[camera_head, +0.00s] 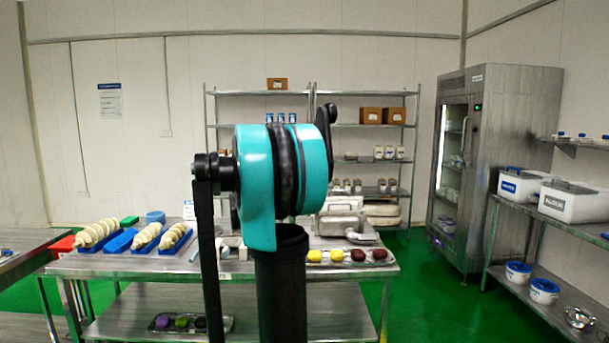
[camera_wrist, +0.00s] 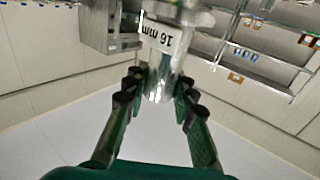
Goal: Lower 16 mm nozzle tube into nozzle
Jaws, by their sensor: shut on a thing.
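A shiny metal nozzle tube (camera_wrist: 157,88) with a white "16 mm" label shows in the wrist view. My gripper (camera_wrist: 159,80), with green fingers and black pads, is shut on it from both sides. A wider round metal part (camera_wrist: 180,12) shows at the tube's far end, at the top edge. I cannot tell whether it belongs to the tube or is the nozzle. In the head view my arm fills the middle, and neither my gripper nor the tube shows there.
A steel table (camera_head: 376,268) stands ahead, with blue trays (camera_head: 172,248) of pale dough pieces and a row of coloured lumps (camera_head: 337,255). Shelving (camera_head: 345,124) is behind it. A steel cabinet (camera_head: 500,140) and side shelf (camera_head: 560,227) stand right. Green floor shows between them.

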